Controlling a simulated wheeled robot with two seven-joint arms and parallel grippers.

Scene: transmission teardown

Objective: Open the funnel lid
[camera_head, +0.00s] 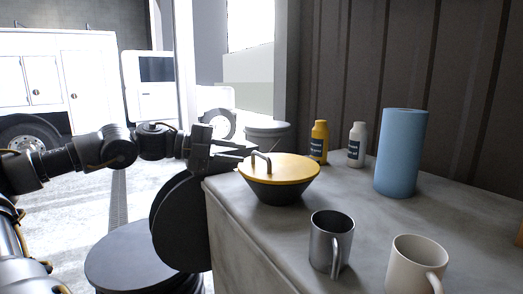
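The funnel (278,192) is a dark bowl on the grey counter, near its left edge. Its yellow lid (290,168) lies flat on top and covers it. A grey arched handle (262,158) stands on the lid's left part. My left gripper (246,153) comes in from the left, with its fingers pointing at the handle. The two fingers look spread apart, with nothing seen between them. The fingertips are close to the handle; I cannot tell whether they touch it. My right gripper is out of view.
On the counter (365,225) stand a metal mug (328,240) and a cream mug (412,262) in front. A yellow bottle (319,142), a white bottle (356,146) and a blue roll (401,152) stand behind. A wall closes off the back.

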